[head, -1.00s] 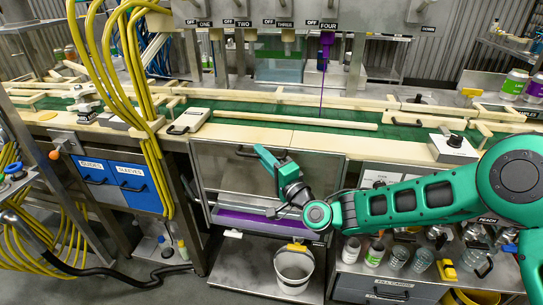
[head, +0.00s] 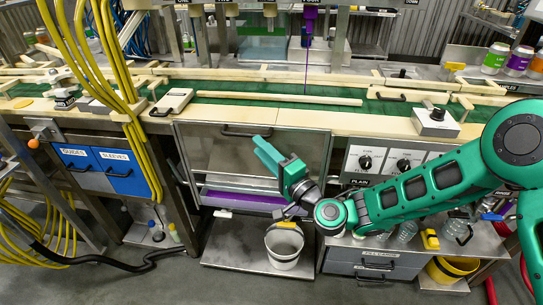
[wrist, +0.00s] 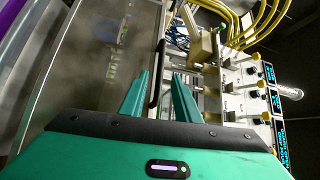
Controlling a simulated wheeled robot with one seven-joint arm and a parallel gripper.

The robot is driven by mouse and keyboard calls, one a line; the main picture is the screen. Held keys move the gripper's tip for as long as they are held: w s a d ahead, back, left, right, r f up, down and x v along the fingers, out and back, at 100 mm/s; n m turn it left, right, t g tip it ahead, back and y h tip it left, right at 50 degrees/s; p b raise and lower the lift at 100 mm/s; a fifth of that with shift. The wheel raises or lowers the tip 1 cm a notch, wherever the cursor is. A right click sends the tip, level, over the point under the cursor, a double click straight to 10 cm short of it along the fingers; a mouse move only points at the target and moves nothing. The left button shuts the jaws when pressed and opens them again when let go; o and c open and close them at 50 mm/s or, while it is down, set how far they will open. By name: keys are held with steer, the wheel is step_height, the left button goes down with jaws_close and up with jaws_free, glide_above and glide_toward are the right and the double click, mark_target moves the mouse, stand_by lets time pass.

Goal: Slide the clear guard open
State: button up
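The clear guard (head: 215,155) is a see-through framed panel under the front edge of the counter, over the machine's front opening. Its dark bar handle (head: 240,132) runs along its top. In the wrist view the guard (wrist: 95,70) fills the left side, and the handle (wrist: 154,88) lies just beyond and between my fingers. My gripper (head: 262,146) is in front of the upper guard, with its fingertips close below the handle. In the wrist view my gripper (wrist: 161,74) has its two green fingers apart and nothing held. Contact with the handle cannot be told.
A purple strip (head: 240,200) shows below the guard. A grey bucket (head: 284,262) stands on the low shelf under my gripper. Yellow hoses (head: 118,100) hang at the left. A knob panel (head: 385,160) is right of the guard, near my arm.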

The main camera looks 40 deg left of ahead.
steer(key=shift+s+d+f, duration=0.1)
steer(key=shift+d, duration=0.65)
steer(key=shift+s+d+f, duration=0.1)
steer(key=shift+d, duration=0.65)
